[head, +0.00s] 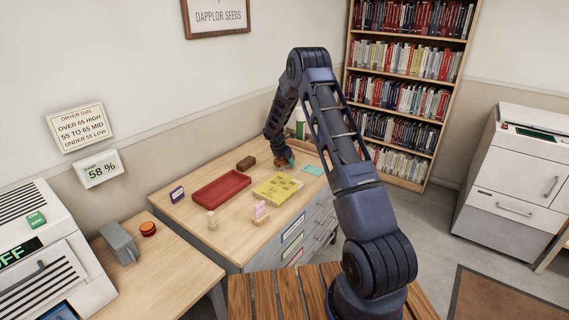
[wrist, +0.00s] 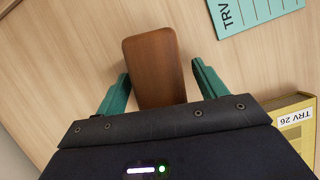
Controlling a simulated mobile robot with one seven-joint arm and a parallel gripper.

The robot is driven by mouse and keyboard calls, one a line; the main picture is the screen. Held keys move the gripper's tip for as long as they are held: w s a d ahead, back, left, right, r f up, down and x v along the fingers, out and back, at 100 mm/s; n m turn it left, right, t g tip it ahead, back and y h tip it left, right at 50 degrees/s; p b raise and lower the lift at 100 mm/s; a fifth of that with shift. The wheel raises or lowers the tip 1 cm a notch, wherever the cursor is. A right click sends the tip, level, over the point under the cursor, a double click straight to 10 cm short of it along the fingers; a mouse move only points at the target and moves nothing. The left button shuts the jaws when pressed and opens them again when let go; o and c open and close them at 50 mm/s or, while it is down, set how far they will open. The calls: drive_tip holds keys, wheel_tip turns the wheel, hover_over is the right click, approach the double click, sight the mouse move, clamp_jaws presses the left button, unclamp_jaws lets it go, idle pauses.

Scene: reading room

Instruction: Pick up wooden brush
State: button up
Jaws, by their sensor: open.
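The wooden brush (wrist: 153,62) appears in the wrist view as a smooth brown wooden block with rounded corners. Its bristles, if any, are hidden. My gripper (wrist: 161,70) is open, with one green finger on each side of the brush and a small gap visible at both sides. The near end of the brush is hidden behind the gripper body. In the head view my gripper (head: 287,160) is low over the back of the desk, and a bit of the brown brush (head: 279,162) shows beside the fingers.
A red tray (head: 221,189) and another brown block (head: 246,163) are to the left.

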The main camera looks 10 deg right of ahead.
drive_tip(key=shift+f, duration=0.2)
drive_tip(key=shift+c, duration=0.2)
drive_tip(key=c, duration=1.1)
